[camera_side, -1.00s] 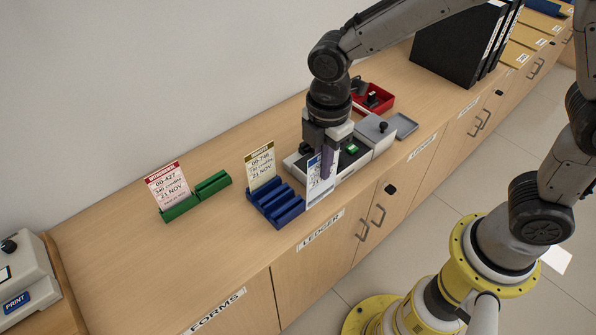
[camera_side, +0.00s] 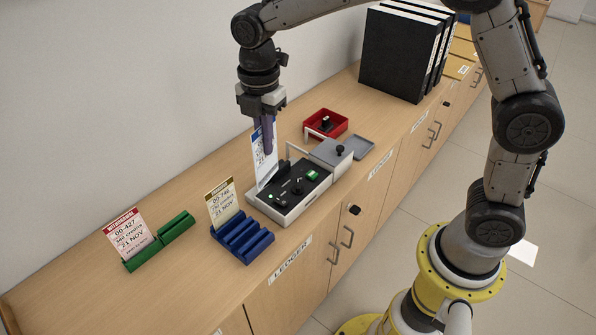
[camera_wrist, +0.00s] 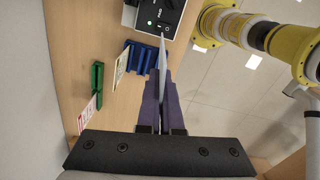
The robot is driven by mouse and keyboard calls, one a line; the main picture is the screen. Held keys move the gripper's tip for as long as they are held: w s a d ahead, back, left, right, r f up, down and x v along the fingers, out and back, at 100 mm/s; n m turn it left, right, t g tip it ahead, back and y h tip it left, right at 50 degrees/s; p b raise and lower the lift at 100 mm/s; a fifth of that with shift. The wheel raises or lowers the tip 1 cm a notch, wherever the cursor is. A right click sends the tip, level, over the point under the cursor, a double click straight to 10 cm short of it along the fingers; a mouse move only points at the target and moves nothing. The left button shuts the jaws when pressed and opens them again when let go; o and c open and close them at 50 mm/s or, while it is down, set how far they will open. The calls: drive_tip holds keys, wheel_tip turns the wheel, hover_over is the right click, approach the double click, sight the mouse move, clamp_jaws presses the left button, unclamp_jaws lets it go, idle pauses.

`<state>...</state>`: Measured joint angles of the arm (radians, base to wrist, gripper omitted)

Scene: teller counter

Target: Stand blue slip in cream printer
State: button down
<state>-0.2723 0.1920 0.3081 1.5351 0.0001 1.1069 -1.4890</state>
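My gripper (camera_side: 268,150) has purple fingers shut on the blue slip (camera_side: 258,165), a white card with a blue band, held upright. In the wrist view the slip (camera_wrist: 162,55) shows edge-on between the fingers (camera_wrist: 162,95). In the side view its lower end overlaps the back left part of a pale machine with a black top (camera_side: 299,184); I cannot tell whether they touch. This machine also shows in the wrist view (camera_wrist: 160,14).
A blue slotted rack (camera_side: 247,243) holds a gold-topped slip (camera_side: 223,204). A green rack (camera_side: 160,243) holds a red-topped slip (camera_side: 129,235). A red tray (camera_side: 326,120), a grey box (camera_side: 332,153) and black binders (camera_side: 398,55) stand farther along. The counter's near-left end is clear.

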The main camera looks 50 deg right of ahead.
drive_tip(key=w+d+f+m, duration=0.2)
drive_tip(key=w+d+f, duration=0.7)
drive_tip(key=d, duration=0.1)
drive_tip(key=shift+d+f, duration=0.2)
drive_tip(key=shift+d, duration=0.2)
drive_tip(key=shift+f, duration=0.15)
idle(1.0)
drive_tip(key=shift+f, duration=1.75)
drive_tip(key=c, duration=1)
unclamp_jaws()
drive_tip(key=shift+r, duration=0.1)
wheel_tip(320, 180, up, 7)
